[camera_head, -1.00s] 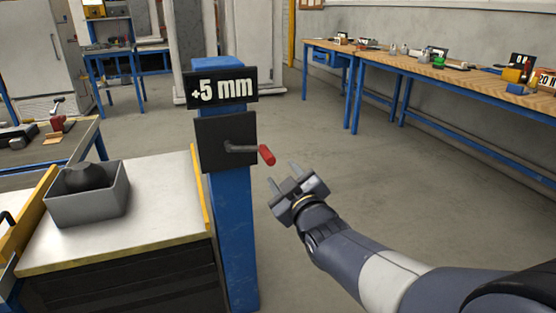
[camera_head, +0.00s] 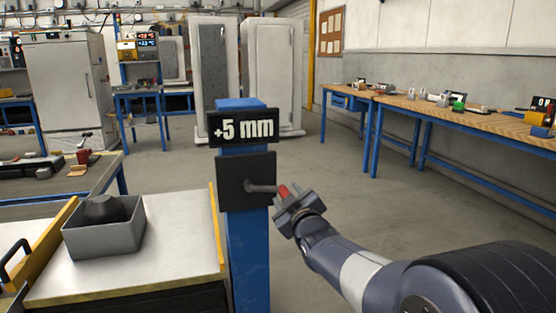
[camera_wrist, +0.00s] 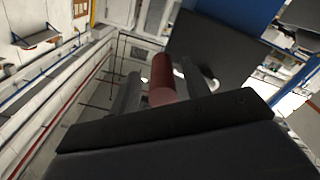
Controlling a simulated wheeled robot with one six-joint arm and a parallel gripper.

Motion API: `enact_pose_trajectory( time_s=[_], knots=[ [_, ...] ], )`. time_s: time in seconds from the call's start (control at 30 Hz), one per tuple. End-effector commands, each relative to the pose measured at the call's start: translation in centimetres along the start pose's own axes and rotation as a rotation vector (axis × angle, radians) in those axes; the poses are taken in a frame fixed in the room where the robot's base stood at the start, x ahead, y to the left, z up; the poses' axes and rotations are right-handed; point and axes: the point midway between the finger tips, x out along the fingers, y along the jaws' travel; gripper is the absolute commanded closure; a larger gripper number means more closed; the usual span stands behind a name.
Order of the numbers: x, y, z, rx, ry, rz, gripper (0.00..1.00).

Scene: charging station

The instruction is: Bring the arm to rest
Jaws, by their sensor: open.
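A blue post (camera_head: 248,255) carries a "+5 mm" sign (camera_head: 243,128) and, below it, a dark plate (camera_head: 246,181) with a crank. The crank's grey lever points right and ends in a red handle (camera_head: 284,190). My gripper (camera_head: 287,199) is at the red handle, right of the post. In the wrist view, the red handle (camera_wrist: 162,75) stands between the two grey fingers (camera_wrist: 163,88), which are apart. I cannot tell whether either finger touches it. My arm reaches in from the lower right.
A grey bin (camera_head: 105,240) with a dark object stands on a bench at the left. A long wooden-topped workbench (camera_head: 450,113) runs along the right wall. Grey cabinets (camera_head: 275,75) stand at the back. The floor between post and right bench is clear.

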Motion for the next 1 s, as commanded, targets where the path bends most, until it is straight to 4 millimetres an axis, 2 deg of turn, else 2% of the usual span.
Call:
enact_pose_trajectory(
  time_s=[0.27,0.43,0.57,1.0],
  knots=[
    [-0.1,0.0,0.0,0.000,0.000,0.000,0.55],
    [-1.1,0.2,-0.2,0.000,0.001,0.001,0.55],
    [-2.9,0.3,-0.3,0.000,0.000,0.001,0.55],
    [-10.5,0.4,-0.3,0.000,0.002,0.004,0.55]
  ],
)
